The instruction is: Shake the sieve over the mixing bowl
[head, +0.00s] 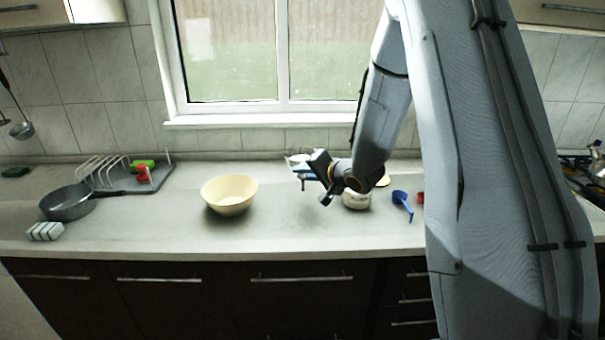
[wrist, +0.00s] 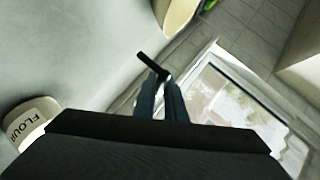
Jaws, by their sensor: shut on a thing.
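The cream mixing bowl (head: 229,194) stands upright on the counter left of my gripper; its edge shows at the top of the wrist view (wrist: 180,14). My gripper (head: 305,175) is above the counter, to the right of the bowl and apart from it. In the wrist view its fingers (wrist: 162,98) are closed on a short dark handle (wrist: 151,63), which I take to be the sieve's. A small pale rounded shape (head: 298,158) beside the fingers in the head view looks like the sieve's basket. The basket is not clear in the wrist view.
A flour canister (head: 357,201) stands right below my wrist, with a blue scoop (head: 401,200) and a red item (head: 420,198) further right. A dish rack (head: 115,175), grey pan (head: 68,204) and sponge (head: 45,231) are at left. The counter front is clear.

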